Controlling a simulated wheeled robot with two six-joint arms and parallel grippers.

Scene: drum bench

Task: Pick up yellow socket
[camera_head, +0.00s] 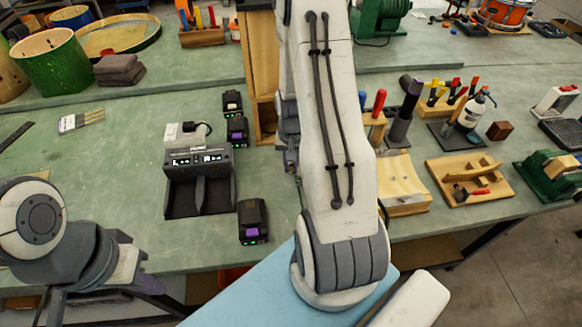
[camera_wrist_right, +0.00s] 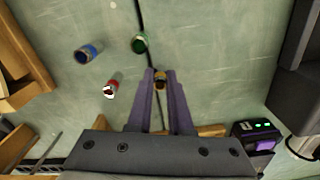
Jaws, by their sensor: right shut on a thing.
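In the right wrist view, my right gripper (camera_wrist_right: 161,82) points down at the green bench with its two purple-grey fingers close together. The small yellow-brown socket (camera_wrist_right: 160,78) is between the fingertips, and the jaws are shut on it. I cannot tell whether it still touches the bench. In the head view my right arm hides most of this gripper and the socket. A green socket (camera_wrist_right: 140,43), a blue socket (camera_wrist_right: 88,52) and a red socket (camera_wrist_right: 110,90) lie apart nearby. My left arm is at the lower left of the head view; its jaws cannot be made out.
Wooden pieces (camera_wrist_right: 25,75) stand left of the sockets. A black device with green lights (camera_wrist_right: 258,130) is at the lower right of the wrist view. In the head view a charger (camera_head: 200,175) stands left of my right arm, and a wooden block (camera_head: 403,185) to its right.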

